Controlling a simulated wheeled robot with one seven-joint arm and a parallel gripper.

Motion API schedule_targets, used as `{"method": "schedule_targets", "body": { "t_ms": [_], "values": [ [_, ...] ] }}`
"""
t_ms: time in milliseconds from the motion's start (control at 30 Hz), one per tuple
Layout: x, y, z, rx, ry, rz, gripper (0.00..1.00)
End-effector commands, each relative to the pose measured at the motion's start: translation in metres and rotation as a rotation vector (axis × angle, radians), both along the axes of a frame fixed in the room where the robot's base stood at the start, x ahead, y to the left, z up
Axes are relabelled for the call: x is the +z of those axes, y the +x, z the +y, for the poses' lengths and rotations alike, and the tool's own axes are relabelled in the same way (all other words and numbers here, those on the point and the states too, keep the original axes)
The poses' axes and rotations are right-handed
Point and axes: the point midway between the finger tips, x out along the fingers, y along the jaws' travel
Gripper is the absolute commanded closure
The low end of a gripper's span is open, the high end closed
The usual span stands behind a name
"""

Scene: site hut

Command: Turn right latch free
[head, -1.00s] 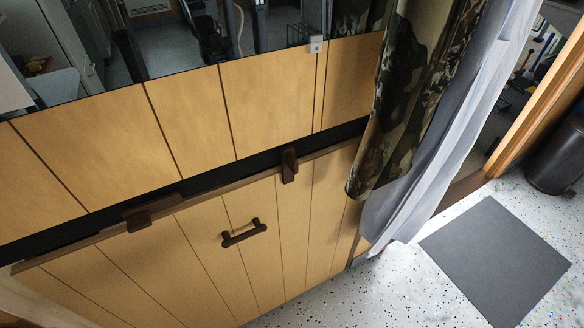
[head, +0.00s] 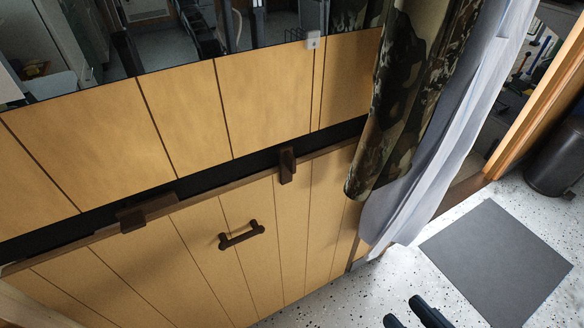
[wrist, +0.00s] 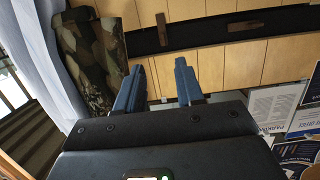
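The right latch (head: 287,165) is a small dark brown bar standing upright across the brown top rail of the lower board panel, reaching up over the black gap. It also shows upright in the wrist view (wrist: 162,30). The left latch (head: 147,212) lies lengthwise along the rail; in the wrist view it lies level to the right (wrist: 246,26). My gripper (head: 403,309) shows only its dark fingertips at the bottom of the head view, well below and right of the right latch. In the wrist view my gripper (wrist: 160,66) is open and empty, apart from both latches.
A dark handle (head: 241,234) is on the panel below the latches. A camouflage cloth (head: 405,100) and a pale curtain (head: 455,130) hang right of the right latch. A grey mat (head: 497,263) lies on the speckled floor. A dark bin (head: 556,155) stands far right.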

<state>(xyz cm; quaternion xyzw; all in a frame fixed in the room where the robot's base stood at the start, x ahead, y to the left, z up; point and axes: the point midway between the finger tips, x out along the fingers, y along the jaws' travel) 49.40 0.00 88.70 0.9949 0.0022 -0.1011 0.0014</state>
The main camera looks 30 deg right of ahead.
Motion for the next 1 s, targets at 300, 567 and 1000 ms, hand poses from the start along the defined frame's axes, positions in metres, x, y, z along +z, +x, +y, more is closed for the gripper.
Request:
{"method": "schedule_targets", "body": {
  "t_ms": [300, 567, 1000],
  "values": [
    [-0.025, 0.119, 0.000, 0.002, -0.002, -0.102, 0.63],
    [-0.013, 0.213, 0.000, -0.003, 0.000, -0.172, 0.63],
    [0.004, 0.270, 0.000, -0.005, 0.003, -0.205, 0.63]
  ]
}}
